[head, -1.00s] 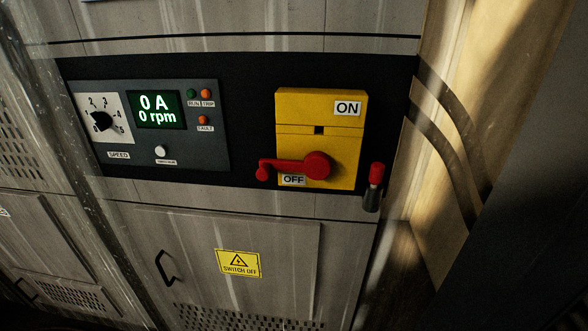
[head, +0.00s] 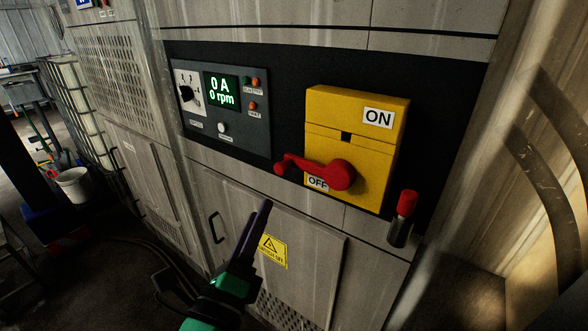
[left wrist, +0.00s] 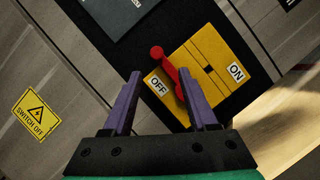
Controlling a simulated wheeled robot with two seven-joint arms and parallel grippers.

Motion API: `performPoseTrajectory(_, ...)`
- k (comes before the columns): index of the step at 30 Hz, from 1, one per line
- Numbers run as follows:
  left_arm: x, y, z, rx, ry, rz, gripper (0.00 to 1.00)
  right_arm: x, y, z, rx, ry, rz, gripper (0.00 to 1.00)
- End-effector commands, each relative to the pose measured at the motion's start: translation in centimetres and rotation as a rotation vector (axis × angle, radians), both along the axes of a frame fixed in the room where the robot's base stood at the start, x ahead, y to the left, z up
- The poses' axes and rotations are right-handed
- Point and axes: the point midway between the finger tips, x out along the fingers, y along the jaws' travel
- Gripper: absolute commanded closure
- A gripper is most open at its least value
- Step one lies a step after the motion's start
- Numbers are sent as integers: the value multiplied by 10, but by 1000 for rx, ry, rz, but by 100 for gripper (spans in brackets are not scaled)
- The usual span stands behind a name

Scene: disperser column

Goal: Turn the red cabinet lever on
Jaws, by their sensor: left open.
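The red lever (head: 320,173) is mounted on a yellow switch box (head: 352,117) on the cabinet front. Its arm points left from the round hub, beside the OFF label; the ON label is at the top of the box. In the left wrist view the lever (left wrist: 172,72) lies ahead, between the fingers as seen but beyond their tips. My left gripper (head: 262,222) is below and left of the lever, apart from it. In the left wrist view the gripper (left wrist: 160,98) is open and empty. My right gripper is not in view.
A control panel (head: 222,105) reading 0 A and 0 rpm is left of the box. A red-tipped dark handle (head: 403,217) stands out at the box's lower right. A yellow sign (head: 273,252) is on the door below. A white bucket (head: 73,185) stands far left.

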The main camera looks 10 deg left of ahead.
Motion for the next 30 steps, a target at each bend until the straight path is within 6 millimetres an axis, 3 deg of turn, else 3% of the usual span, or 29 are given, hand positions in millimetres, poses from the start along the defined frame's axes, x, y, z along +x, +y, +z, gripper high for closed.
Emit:
performPoseTrajectory(5,19,-4,-1,1,2,-11,42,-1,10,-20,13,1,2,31)
performPoseTrajectory(13,49,-5,2,2,6,-9,42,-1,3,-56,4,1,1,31)
performPoseTrajectory(16,75,-7,19,8,15,-7,42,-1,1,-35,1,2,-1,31)
performPoseTrajectory(21,115,-9,26,7,17,-8,42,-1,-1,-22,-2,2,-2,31)
performPoseTrajectory(25,131,-10,28,7,16,-8,42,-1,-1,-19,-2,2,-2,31)
performPoseTrajectory(30,135,-10,26,6,17,-10,42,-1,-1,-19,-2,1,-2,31)
